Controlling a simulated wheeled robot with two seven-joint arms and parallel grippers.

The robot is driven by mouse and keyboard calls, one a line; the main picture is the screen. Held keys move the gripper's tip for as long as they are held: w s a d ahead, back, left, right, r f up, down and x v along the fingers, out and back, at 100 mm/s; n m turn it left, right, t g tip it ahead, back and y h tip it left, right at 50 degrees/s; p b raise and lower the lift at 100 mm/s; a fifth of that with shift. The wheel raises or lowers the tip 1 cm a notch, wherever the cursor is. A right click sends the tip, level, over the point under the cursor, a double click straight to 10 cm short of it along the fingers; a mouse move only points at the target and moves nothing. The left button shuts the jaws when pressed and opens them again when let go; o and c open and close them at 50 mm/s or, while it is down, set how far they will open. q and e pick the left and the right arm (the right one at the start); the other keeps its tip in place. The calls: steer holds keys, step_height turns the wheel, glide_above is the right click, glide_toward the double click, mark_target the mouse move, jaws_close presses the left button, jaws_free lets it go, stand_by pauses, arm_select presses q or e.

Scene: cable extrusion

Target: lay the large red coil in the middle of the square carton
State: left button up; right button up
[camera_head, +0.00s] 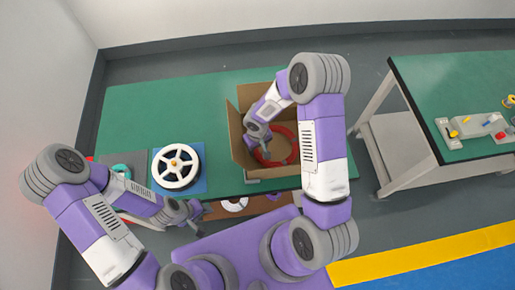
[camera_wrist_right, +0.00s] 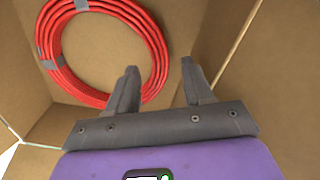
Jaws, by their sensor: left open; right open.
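The large red coil (camera_head: 292,152) lies flat on the floor of the square carton (camera_head: 239,150), seen partly behind my right arm. In the right wrist view the coil (camera_wrist_right: 66,76) is a round bundle with grey tape bands, and bare cardboard (camera_wrist_right: 105,45) shows inside its ring. My right gripper (camera_head: 262,149) is inside the carton at the coil's left side. My left gripper (camera_head: 190,216) is open and empty at the table's front edge.
A white reel (camera_head: 175,166) stands on a blue mat left of the carton. A grey mat with a teal ring (camera_head: 122,170) is further left. A white ring (camera_head: 235,204) shows below the table edge. A second green table (camera_head: 440,85) stands at the right.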

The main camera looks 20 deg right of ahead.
arm_select(q)
steer(key=shift+r+p, duration=0.6)
steer(key=shift+r, duration=0.1)
arm_select(e)
step_height(320, 180, up, 10)
steer(key=shift+r, duration=0.1)
